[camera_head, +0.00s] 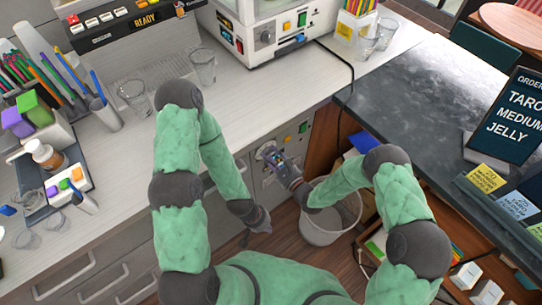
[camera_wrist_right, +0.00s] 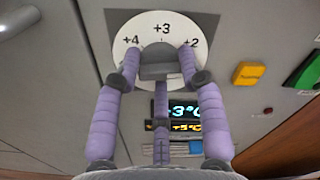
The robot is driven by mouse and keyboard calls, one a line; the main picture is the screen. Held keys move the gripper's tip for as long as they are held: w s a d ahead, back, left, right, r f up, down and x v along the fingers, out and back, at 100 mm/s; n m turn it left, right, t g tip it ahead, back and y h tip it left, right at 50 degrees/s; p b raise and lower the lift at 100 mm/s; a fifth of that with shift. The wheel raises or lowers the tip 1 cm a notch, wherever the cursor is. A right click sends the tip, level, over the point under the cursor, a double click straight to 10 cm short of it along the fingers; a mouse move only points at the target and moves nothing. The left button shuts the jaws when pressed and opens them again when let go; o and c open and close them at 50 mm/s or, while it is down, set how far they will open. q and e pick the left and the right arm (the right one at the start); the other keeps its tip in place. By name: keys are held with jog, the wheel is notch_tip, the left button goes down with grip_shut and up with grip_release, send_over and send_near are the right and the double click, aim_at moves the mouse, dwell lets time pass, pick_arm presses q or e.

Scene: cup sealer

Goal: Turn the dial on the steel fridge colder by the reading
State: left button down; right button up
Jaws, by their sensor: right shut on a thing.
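The steel fridge front (camera_head: 262,186) is below the counter in the head view and fills much of the right wrist view (camera_wrist_right: 60,85). Its white dial (camera_wrist_right: 128,32) shows +4, +3 and +2, with +3 at the top. My right gripper (camera_head: 273,157) is at the dial. In the wrist view its fingers (camera_wrist_right: 160,75) are shut on the grey dial knob (camera_wrist_right: 160,60). A display (camera_wrist_right: 184,110) below reads about +3°C in blue, with an orange line like +5°C, partly hidden by a finger. My left gripper (camera_head: 258,220) hangs low before the drawers; its fingers are unclear.
A yellow button (camera_wrist_right: 248,73) and a green switch (camera_wrist_right: 304,72) are right of the dial. A white bin (camera_head: 322,225) stands close under my right arm. The white counter (camera_head: 130,165) and dark counter (camera_head: 400,85) edge the space above.

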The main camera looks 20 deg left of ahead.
jog(key=shift+w+d+m, duration=0.1)
jog(key=shift+m, duration=1.8)
jog(key=shift+f, duration=0.1)
jog(key=o, duration=1.2)
jog(key=shift+c, duration=0.2)
jog(key=v, duration=1.2)
